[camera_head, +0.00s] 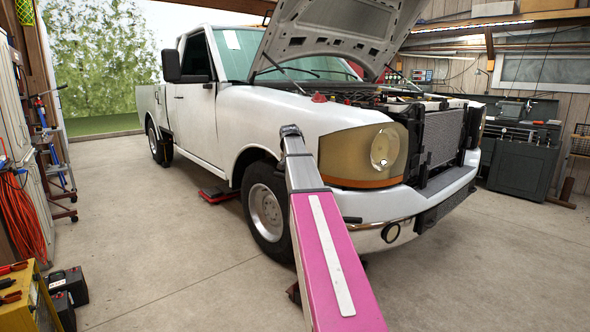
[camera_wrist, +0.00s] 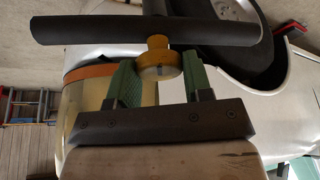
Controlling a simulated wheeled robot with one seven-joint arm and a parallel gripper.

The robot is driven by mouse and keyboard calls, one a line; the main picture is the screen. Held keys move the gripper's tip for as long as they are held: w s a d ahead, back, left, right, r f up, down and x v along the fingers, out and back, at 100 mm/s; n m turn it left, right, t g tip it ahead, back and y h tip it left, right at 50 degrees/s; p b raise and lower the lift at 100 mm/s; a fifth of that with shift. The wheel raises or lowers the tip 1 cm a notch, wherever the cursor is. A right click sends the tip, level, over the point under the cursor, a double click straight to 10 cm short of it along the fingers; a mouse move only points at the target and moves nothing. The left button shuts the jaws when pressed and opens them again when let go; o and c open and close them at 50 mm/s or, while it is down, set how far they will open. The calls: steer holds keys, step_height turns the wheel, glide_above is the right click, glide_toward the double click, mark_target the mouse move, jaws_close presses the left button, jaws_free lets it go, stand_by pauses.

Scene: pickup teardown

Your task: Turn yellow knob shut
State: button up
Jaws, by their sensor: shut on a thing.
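The yellow knob (camera_wrist: 158,66) is a round, brass-coloured piece in the upper middle of the wrist view. It joins a dark horizontal pipe (camera_wrist: 90,29) that crosses the top of that view. My gripper (camera_wrist: 159,75) has green fingers on both sides of the knob, and it is shut on it. The fingers hide part of the knob's sides. In the head view my arm reaches toward the white pickup's (camera_head: 225,115) front fender. The knob and pipe cannot be made out there.
The pickup's hood (camera_head: 340,22) is raised. Its front wheel (camera_head: 267,211) is beside my arm. Cases (camera_head: 69,284) and a yellow box (camera_head: 27,308) stand at the lower left. A dark cabinet (camera_head: 520,168) stands at the right. The concrete floor left of the truck is mostly clear.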

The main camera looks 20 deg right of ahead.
steer(key=shift+m, duration=0.7)
steer(key=shift+g, duration=0.3)
steer(key=o, duration=0.9)
steer(key=shift+r+h, duration=0.1)
steer(key=shift+h, duration=0.2)
steer(key=v, duration=1)
steer(key=shift+s+a+r, duration=0.1)
steer(key=shift+r, duration=0.2)
